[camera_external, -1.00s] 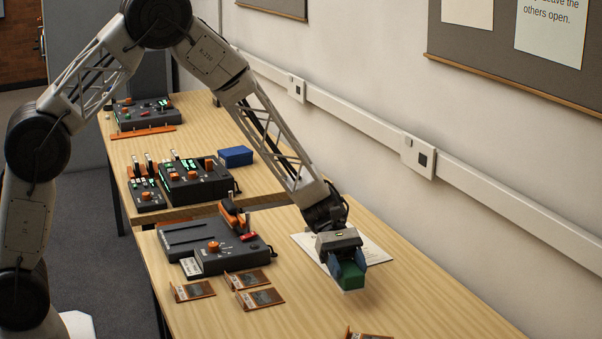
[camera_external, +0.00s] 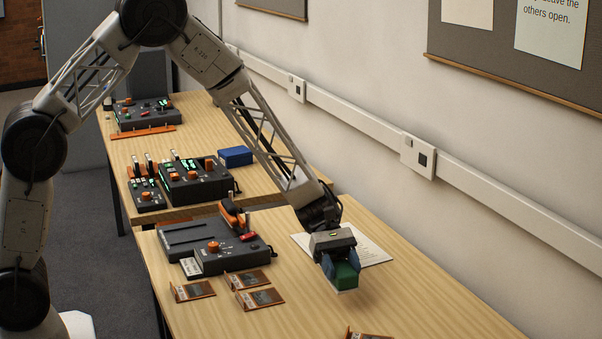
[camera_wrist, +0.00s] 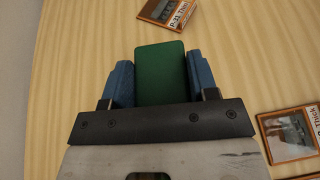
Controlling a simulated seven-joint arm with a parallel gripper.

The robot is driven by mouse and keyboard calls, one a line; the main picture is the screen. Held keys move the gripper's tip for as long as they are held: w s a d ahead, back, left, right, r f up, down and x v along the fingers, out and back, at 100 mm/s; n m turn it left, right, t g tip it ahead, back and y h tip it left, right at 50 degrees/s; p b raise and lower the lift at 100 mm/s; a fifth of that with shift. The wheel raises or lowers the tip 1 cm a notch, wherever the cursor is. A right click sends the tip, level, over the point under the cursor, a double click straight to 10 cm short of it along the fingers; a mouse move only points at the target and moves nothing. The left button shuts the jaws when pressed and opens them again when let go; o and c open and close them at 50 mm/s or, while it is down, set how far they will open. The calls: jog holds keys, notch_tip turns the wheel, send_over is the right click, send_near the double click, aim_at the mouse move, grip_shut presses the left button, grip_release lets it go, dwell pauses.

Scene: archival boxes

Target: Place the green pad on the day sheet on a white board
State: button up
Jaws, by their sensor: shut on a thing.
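My gripper (camera_external: 341,272) is shut on the green pad (camera_external: 346,276), its blue fingers on either side of it. In the wrist view the green pad (camera_wrist: 161,72) stands between the two fingers, over bare wood. In the external view the gripper and pad are in front of the white sheet (camera_external: 373,251), which lies on the near table and is partly hidden by the gripper. The sheet carries faint print that I cannot read. I cannot tell the exact height of the pad above the table.
A dark device (camera_external: 213,245) with orange knob stands left of the gripper. Several small orange-edged cards lie near it, one card (camera_external: 261,298) closest to the gripper. Another card (camera_wrist: 168,12) shows in the wrist view. The near table's right side is clear. A wall runs along the right.

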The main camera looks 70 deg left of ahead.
jog(key=w+a+r+n+t+y, duration=0.2)
jog(key=w+a+n+t, duration=0.3)
jog(key=a, duration=0.6)
jog(key=w+a+r+n+t+y, duration=0.2)
jog(key=w+a+n+t, duration=0.3)
jog(key=a, duration=0.7)
jog(key=shift+w+r+t, duration=0.4)
jog(key=shift+w+r, duration=0.4)
jog(key=shift+r, duration=0.05)
jog(key=shift+f, duration=3.15)
jog(key=shift+f, duration=1.85)
jog(key=shift+f, duration=0.1)
jog(key=o, duration=0.9)
